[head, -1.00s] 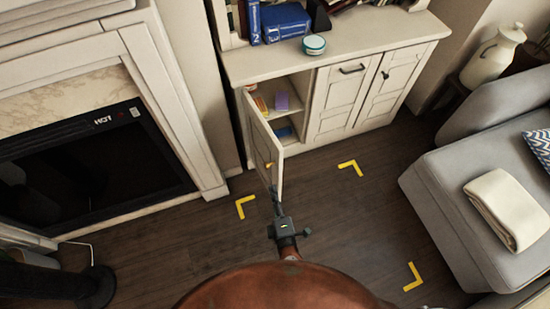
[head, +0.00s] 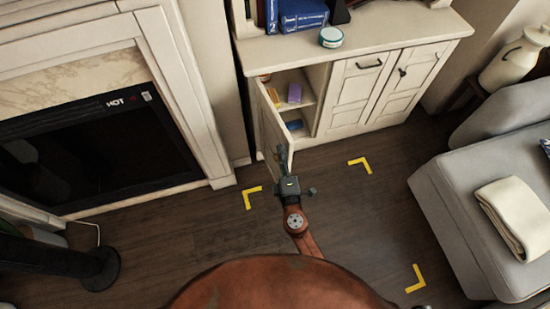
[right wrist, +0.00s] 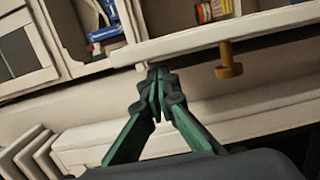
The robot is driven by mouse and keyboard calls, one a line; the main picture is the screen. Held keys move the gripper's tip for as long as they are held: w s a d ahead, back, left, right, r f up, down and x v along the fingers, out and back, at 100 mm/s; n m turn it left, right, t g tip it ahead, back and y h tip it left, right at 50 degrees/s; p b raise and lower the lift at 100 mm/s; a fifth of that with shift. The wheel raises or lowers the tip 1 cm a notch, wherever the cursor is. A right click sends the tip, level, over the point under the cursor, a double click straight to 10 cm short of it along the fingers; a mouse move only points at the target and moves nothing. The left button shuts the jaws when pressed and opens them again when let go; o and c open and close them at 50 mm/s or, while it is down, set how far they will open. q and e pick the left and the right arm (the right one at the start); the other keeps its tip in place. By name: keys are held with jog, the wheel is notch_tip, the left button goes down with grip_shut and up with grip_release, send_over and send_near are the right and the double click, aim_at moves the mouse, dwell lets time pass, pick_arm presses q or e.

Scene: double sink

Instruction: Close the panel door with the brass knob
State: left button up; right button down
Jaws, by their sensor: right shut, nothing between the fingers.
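The cream panel door (head: 270,135) at the left end of the low cabinet stands open, swung out toward me. The brass knob (right wrist: 229,68) shows in the right wrist view, on the door's face to the right of my fingers; in the head view it is hidden. My right gripper (head: 281,153) is shut and empty at the door's outer end. In the right wrist view its green-and-black fingertips (right wrist: 156,82) meet close to the door's pale edge (right wrist: 190,42); I cannot tell if they touch it. My left gripper is not in view.
The open compartment (head: 294,105) holds small boxes and a blue item. Blue books (head: 303,14) and a round tin (head: 331,37) sit on the cabinet top. A fireplace (head: 95,160) stands left and a grey sofa (head: 450,190) right. Dark floor with yellow corner marks lies between.

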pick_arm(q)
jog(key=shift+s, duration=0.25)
pick_arm(e)
jog(key=shift+w+d, duration=0.2)
jog(key=shift+d, duration=0.15)
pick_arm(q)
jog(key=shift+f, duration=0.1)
pick_arm(e)
jog(key=shift+d, duration=0.1)
